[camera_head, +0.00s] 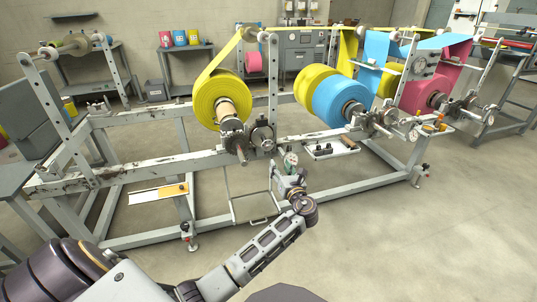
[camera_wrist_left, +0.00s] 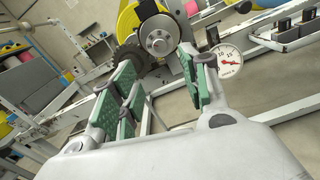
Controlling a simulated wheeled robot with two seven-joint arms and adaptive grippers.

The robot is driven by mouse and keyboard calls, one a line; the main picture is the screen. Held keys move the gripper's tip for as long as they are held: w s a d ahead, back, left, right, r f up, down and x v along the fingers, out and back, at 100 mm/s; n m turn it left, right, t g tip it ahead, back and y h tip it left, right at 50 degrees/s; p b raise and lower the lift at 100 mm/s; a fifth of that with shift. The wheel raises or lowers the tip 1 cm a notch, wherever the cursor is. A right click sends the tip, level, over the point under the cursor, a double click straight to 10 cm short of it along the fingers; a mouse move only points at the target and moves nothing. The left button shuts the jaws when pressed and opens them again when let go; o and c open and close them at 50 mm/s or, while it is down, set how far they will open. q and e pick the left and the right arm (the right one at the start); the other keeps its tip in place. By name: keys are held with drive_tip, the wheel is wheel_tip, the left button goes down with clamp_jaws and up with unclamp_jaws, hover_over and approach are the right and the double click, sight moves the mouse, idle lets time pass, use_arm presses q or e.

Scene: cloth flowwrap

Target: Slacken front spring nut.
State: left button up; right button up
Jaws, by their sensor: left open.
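My left gripper (camera_head: 280,175) is in front of the machine frame, below and right of the yellow roll (camera_head: 219,98). In the left wrist view its green-padded fingers (camera_wrist_left: 165,75) are apart with nothing between them. A round grey disc with a hub (camera_wrist_left: 158,36) shows beyond the fingertips, apart from them, with a dark ring (camera_wrist_left: 131,54) to its left. In the head view the yellow roll's shaft carries a dark metal hub (camera_head: 231,135) and a shaft end pointing toward me. I cannot tell which part is the front spring nut. My right gripper is out of view.
A dial gauge (camera_head: 291,159) sits close to my left gripper; it also shows in the left wrist view (camera_wrist_left: 228,60). Blue (camera_head: 340,98) and pink (camera_head: 426,92) rolls stand farther right.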

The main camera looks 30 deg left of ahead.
sight(269, 147)
use_arm(q)
drive_tip(key=shift+a, duration=0.1)
idle(0.3)
drive_tip(key=b+x, duration=0.4)
drive_tip(key=x, duration=0.7)
drive_tip(key=shift+w+a, duration=0.15)
drive_tip(key=shift+a, duration=0.1)
drive_tip(key=shift+b+x, duration=0.45)
drive_tip(key=shift+x, duration=0.6)
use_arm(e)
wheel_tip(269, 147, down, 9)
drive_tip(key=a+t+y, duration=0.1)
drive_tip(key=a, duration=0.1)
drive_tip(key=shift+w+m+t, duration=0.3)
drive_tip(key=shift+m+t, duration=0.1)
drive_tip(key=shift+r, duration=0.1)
use_arm(q)
clamp_jaws()
